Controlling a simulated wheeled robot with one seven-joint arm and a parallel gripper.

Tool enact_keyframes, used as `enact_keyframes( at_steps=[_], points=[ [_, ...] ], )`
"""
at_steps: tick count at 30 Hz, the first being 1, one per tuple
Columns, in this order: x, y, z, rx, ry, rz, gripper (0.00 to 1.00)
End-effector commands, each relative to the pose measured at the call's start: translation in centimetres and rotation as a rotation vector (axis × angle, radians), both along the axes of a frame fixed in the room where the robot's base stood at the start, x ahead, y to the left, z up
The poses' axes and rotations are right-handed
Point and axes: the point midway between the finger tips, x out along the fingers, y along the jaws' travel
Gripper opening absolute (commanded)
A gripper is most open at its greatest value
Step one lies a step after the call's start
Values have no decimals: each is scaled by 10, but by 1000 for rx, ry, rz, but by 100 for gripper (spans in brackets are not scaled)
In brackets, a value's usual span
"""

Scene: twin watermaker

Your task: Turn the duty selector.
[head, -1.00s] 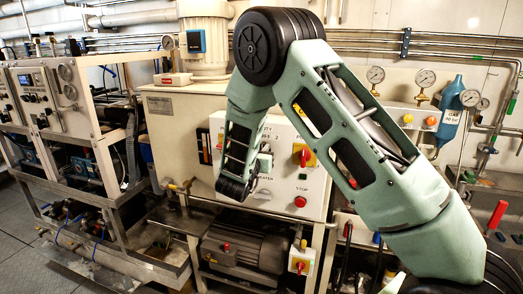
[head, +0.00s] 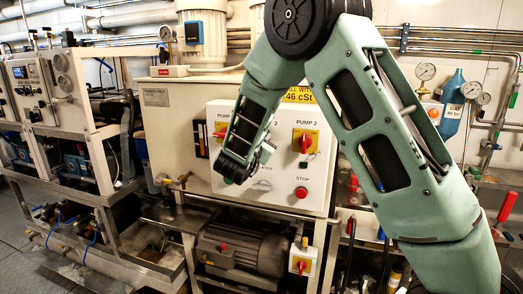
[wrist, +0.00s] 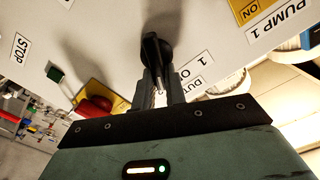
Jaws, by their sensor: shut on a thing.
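The duty selector (wrist: 151,50) is a black knob on the pale panel in the wrist view, beside a partly hidden label reading "DUT". My gripper (wrist: 157,75) is shut on the knob, its fingers reaching in from below in that view. In the head view my gripper (head: 264,153) is at the control panel (head: 225,188), left of the pump 2 switch. My own arm hides much of it there, and the selector cannot be made out.
The red pump 2 switch (head: 305,143) on its yellow plate and the red stop button (head: 301,192) are close to the right. A red handle (wrist: 95,108) and green button (wrist: 55,73) show near my gripper. A motor (head: 243,250) sits below the panel.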

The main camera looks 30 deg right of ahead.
Motion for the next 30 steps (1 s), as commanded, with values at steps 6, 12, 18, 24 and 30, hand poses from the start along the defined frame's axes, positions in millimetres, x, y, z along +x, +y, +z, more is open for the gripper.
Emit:
enact_keyframes(
  at_steps=[6,12,18,24,30],
  points=[
    [-2,-1,-7,96,-122,-1,0],
    [-3,-2,-6,151,-193,-1,0],
    [-4,-3,-5,179,-228,-1,0],
    [-4,-3,-4,187,-237,-1,0],
    [-4,-3,-4,187,-236,-1,0]
  ],
)
